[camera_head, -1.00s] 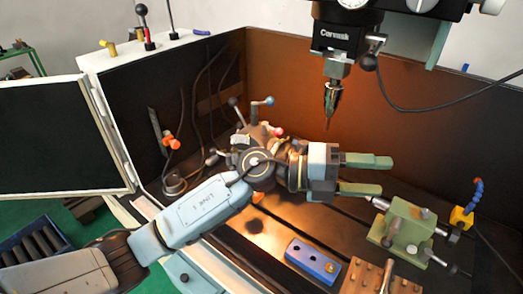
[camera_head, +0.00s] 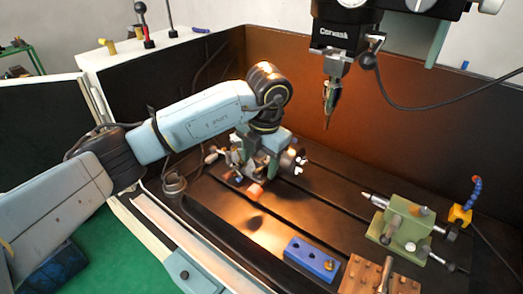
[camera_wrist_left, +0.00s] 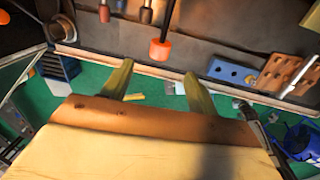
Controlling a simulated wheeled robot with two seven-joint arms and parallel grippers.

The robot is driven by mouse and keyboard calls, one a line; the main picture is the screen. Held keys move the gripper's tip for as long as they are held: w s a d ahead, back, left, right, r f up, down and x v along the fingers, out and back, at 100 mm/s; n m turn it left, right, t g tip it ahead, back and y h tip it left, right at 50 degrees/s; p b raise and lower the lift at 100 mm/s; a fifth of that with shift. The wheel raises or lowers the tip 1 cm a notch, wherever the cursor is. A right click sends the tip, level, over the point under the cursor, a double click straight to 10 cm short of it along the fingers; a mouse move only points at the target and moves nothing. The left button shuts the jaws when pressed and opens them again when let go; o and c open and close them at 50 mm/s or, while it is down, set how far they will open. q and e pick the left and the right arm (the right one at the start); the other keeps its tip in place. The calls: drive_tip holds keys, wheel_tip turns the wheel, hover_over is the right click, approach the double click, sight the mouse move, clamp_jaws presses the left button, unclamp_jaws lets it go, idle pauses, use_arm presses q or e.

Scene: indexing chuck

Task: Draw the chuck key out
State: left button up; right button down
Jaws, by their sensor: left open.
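The chuck (camera_head: 288,160) is on the slotted machine table, partly hidden by my left arm. My left gripper (camera_head: 252,160) is at the chuck, below the bent arm, and its fingertips are hard to make out. In the left wrist view its two greenish fingers (camera_wrist_left: 160,86) are spread apart with nothing between them. An orange-red ended piece on a dark stem (camera_wrist_left: 160,48) shows beyond the fingers, apart from them. An orange piece (camera_head: 254,190) also shows below the chuck in the head view. I cannot tell whether it is the chuck key. My right gripper is not seen.
The drill head with its bit (camera_head: 330,95) hangs right of my arm. A green tailstock (camera_head: 403,228), a blue block (camera_head: 312,259) and a wooden block (camera_head: 366,275) stand to the right and front.

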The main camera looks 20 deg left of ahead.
sight(255, 188)
use_arm(q)
drive_tip(key=f, duration=0.6)
drive_tip(key=a+f, duration=0.1)
drive_tip(key=f, duration=0.3)
drive_tip(key=shift+w, duration=0.2)
clamp_jaws()
drive_tip(key=shift+r, duration=0.1)
drive_tip(key=shift+r+g+p, duration=0.3)
drive_tip(key=shift+r+g, duration=0.05)
drive_tip(key=shift+g, duration=0.25)
drive_tip(key=shift+s+a, duration=0.1)
idle(0.4)
drive_tip(key=shift+s+a+p, duration=0.3)
drive_tip(key=shift+s+p, duration=0.55)
drive_tip(key=shift+p, duration=0.05)
drive_tip(key=shift+s+a+p, duration=0.15)
drive_tip(key=shift+s+p, duration=0.2)
